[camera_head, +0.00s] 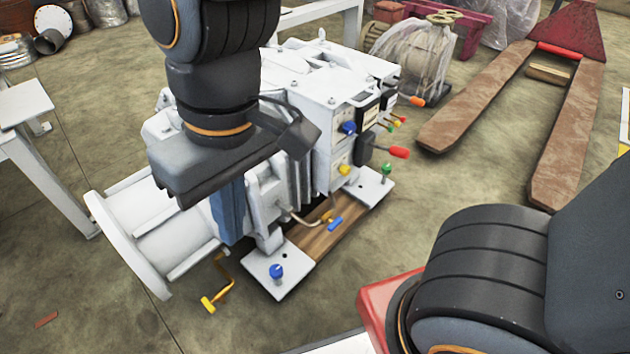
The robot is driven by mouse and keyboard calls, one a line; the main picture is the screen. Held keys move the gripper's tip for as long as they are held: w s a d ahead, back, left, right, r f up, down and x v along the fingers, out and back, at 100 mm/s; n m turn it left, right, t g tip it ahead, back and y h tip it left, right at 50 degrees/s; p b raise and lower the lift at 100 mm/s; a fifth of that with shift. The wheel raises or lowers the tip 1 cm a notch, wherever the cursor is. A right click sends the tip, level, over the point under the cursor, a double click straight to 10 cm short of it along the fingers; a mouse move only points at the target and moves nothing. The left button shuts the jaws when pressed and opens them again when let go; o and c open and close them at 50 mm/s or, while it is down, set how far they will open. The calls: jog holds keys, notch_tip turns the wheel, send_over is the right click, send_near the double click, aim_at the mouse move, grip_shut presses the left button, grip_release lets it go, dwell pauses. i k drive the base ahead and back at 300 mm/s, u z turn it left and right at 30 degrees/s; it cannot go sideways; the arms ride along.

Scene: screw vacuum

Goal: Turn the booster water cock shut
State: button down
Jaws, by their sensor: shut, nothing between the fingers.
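The white vacuum pump machine (330,95) stands on a wooden board (335,238) in the middle of the view. A small brass cock (327,215) with a blue lever handle (335,224) sits low on its near side, above the board. It looks like the water cock, but no label can be read.
A yellow crank (222,284) sticks out low at the front left. A blue knob (277,271) stands on the near foot plate. A red-handled lever (398,152), a green knob (386,170) and other knobs are at the right. A pallet jack (480,105) stands behind.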

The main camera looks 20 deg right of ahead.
aim_at(333, 224)
jog(key=z, duration=0.9)
jog(key=k, duration=0.4)
jog(key=u, duration=0.15)
